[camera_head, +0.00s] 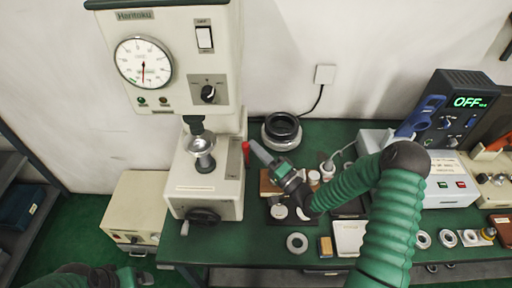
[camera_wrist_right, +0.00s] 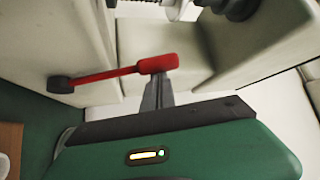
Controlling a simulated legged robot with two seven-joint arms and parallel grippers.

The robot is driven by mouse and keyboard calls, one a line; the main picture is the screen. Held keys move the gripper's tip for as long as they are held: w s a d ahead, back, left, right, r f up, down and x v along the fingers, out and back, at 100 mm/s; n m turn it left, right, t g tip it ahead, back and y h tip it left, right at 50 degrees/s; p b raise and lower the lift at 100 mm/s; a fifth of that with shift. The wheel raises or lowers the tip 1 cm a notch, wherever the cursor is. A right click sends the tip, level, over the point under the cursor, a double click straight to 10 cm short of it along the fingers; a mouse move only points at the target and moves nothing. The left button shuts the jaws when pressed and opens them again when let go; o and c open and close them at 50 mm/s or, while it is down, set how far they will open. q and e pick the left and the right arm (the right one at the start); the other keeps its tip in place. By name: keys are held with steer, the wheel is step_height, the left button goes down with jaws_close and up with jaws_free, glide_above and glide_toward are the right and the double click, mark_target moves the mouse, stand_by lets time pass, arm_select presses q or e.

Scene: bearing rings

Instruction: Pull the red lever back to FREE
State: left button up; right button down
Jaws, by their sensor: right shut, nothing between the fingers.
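The red lever (camera_head: 246,152) is on the right side of the cream hardness tester (camera_head: 212,205). In the right wrist view the lever (camera_wrist_right: 112,75) runs from a dark pivot at left to a thick red grip (camera_wrist_right: 158,63). My right gripper (camera_head: 254,147) is shut and empty, its tips right beside the lever. In the wrist view its closed fingers (camera_wrist_right: 158,88) reach up to the underside of the red grip; I cannot tell whether they touch it. My left gripper (camera_head: 138,276) shows only partly at the bottom left edge, its jaws unclear. No FREE marking is readable.
A black-and-silver ring stack (camera_head: 282,131) stands behind my right gripper on the green bench (camera_head: 262,262). Small rings and blocks lie beneath my right forearm. A cream box (camera_head: 136,212) stands left of the tester.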

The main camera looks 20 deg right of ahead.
steer(key=shift+s+a+f+n+b, duration=0.2)
steer(key=shift+s+a+b, duration=0.1)
steer(key=shift+s+a, duration=0.25)
steer(key=shift+s+a+f+n+b, duration=0.1)
steer(key=shift+s+a+f+b, duration=0.15)
steer(key=shift+s, duration=0.4)
steer(key=shift+d+f, duration=0.1)
steer(key=shift+d, duration=0.1)
steer(key=shift+a, duration=0.15)
